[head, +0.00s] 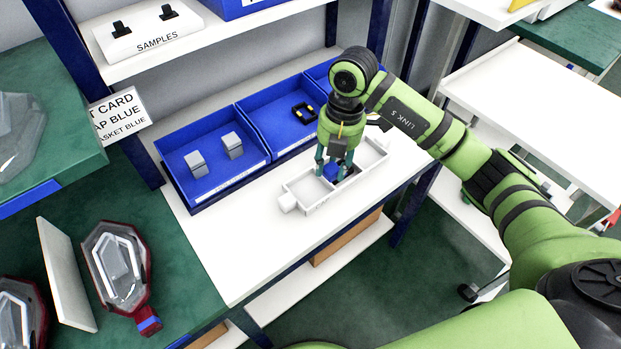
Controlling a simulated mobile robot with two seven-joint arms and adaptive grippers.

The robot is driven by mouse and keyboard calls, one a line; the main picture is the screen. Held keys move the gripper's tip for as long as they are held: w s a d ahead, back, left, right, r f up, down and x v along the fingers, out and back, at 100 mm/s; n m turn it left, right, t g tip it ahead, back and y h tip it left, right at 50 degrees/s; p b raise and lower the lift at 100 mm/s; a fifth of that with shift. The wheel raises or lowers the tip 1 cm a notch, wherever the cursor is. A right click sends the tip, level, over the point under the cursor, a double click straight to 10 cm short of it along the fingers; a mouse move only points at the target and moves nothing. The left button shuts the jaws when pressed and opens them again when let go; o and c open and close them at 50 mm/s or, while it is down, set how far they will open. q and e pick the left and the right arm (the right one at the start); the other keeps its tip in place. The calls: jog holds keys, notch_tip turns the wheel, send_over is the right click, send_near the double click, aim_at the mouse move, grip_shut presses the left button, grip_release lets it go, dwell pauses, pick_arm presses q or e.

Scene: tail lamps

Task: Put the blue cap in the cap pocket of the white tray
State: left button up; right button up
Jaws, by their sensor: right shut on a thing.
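The white tray (316,208) lies on the white bench top, with low walls and compartments. My right gripper (334,170) comes down over the tray from above. It is shut on the blue cap (332,172), which sits between its fingertips at the tray's compartments. I cannot tell whether the cap touches the tray floor. The gripper hides part of the tray's back side. My left gripper is not in view.
Blue bins (212,192) stand behind the tray, one with two grey blocks (232,144), another with a black and yellow part (304,113). Tail lamps (120,270) lie on the green table at left. The bench front left of the tray is clear.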

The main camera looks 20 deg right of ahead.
aim_at(309, 192)
jog(key=a+f, duration=0.1)
jog(key=a, duration=0.1)
jog(key=w+a+f, duration=0.1)
jog(key=a, duration=0.1)
jog(key=shift+w+f, duration=0.15)
jog(key=shift+w, duration=0.05)
jog(key=shift+a+f+p, duration=0.1)
jog(key=shift+f+p, duration=0.1)
jog(key=shift+p, duration=0.1)
notch_tip(309, 192, down, 3)
jog(key=shift+f+p, duration=0.15)
jog(key=shift+p, duration=0.25)
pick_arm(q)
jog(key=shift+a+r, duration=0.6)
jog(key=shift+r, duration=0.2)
pick_arm(e)
jog(key=shift+f, duration=0.3)
jog(key=shift+f, duration=0.15)
jog(key=o, duration=0.5)
